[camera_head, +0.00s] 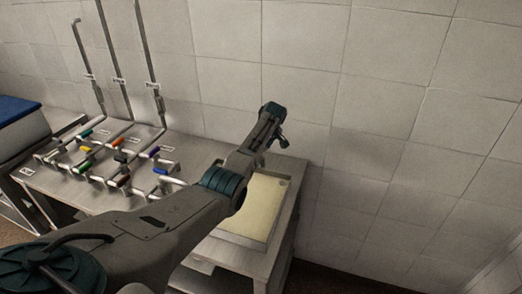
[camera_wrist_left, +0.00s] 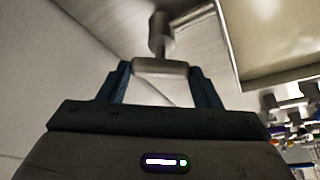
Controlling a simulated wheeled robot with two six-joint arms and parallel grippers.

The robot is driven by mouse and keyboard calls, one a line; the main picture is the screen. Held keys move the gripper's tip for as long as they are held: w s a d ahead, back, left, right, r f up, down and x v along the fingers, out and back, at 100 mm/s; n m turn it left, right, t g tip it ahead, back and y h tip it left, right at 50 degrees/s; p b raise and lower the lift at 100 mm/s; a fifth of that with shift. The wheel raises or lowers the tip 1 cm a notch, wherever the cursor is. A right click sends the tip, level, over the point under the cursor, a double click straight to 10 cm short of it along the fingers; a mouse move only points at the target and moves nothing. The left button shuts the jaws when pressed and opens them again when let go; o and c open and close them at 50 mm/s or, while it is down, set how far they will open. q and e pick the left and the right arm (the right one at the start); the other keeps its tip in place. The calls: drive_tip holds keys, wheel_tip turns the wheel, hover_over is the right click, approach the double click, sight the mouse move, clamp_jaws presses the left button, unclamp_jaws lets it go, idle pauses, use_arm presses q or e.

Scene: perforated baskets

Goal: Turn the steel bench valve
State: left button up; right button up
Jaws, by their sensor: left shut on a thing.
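The steel bench valve shows in the left wrist view as a short bar handle (camera_wrist_left: 160,66) on a round stem (camera_wrist_left: 161,32), fixed to a grey metal surface. My left gripper (camera_wrist_left: 160,76) is shut on this handle, with one dark finger at each end of the bar. In the head view my left arm reaches from the lower left to the back right of the bench, near the wall. There the arm mostly covers the gripper and valve, so the grip cannot be made out. My right gripper is not in view.
A shallow tray with a pale yellow inside (camera_head: 273,209) lies at the bench's right end, beside and under my arm. Several pipes with coloured valve handles (camera_head: 160,170) stand to the left. A tiled wall (camera_head: 385,110) closes the back. A blue-topped box (camera_head: 18,108) is far left.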

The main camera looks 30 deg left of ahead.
use_arm(q)
drive_tip(key=n+g+b, duration=0.1)
drive_tip(key=n+b, duration=0.2)
drive_tip(key=b, duration=0.2)
drive_tip(key=n+g+b, duration=0.1)
drive_tip(key=n+b, duration=0.2)
drive_tip(key=b, duration=0.2)
drive_tip(key=shift+w+f+n+g+b, duration=0.2)
drive_tip(key=shift+n+g+b, duration=0.1)
drive_tip(key=shift+r+n+b, duration=0.2)
drive_tip(key=shift+n+b, duration=0.2)
drive_tip(key=shift+b, duration=0.35)
drive_tip(key=o, duration=1)
